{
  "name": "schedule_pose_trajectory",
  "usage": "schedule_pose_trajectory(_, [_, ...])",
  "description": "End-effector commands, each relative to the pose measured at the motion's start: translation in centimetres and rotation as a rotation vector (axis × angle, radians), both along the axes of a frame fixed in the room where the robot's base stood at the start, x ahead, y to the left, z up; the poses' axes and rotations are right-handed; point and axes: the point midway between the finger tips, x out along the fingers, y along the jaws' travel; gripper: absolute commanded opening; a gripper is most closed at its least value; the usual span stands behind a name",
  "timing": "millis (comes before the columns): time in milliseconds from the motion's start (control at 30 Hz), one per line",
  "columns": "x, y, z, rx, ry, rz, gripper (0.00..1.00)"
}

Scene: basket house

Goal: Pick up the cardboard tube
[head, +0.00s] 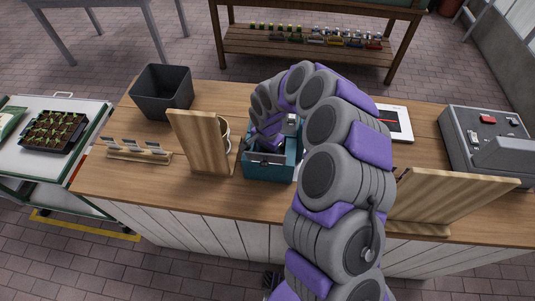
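My arm reaches over the wooden counter, and my gripper (266,142) points down at the teal box (270,168). The gripper is at the box's open top, but its fingers are mostly hidden by my own arm and the box wall. I cannot tell whether they are open or shut. I cannot make out a cardboard tube for certain. A pale rounded thing (225,132) shows partly behind the upright wooden board (200,142), left of the box; I cannot tell what it is. A small light grey thing (292,119) shows at the box's back right.
A dark empty bin (163,92) stands at the counter's back left. A wooden card holder (138,155) sits near the front left. A slanted wooden stand (440,205) and a grey register (488,145) occupy the right. The counter (110,178) is bare at the left front.

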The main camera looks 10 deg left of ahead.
Motion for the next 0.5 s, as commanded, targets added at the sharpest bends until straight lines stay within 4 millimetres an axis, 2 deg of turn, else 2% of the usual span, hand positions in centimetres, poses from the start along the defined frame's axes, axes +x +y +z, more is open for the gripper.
schedule_pose_trajectory(33, [0.0,0.0,0.0,0.0,0.0,0.0,0.22])
schedule_pose_trajectory(100, [0.0,0.0,0.0,0.0,-0.001,0.0,0.15])
schedule_pose_trajectory(333, [0.1,-0.1,0.2,0.001,-0.002,0.0,0.14])
schedule_pose_trajectory(500, [0.2,-0.2,1.9,0.006,-0.005,-0.001,0.14])
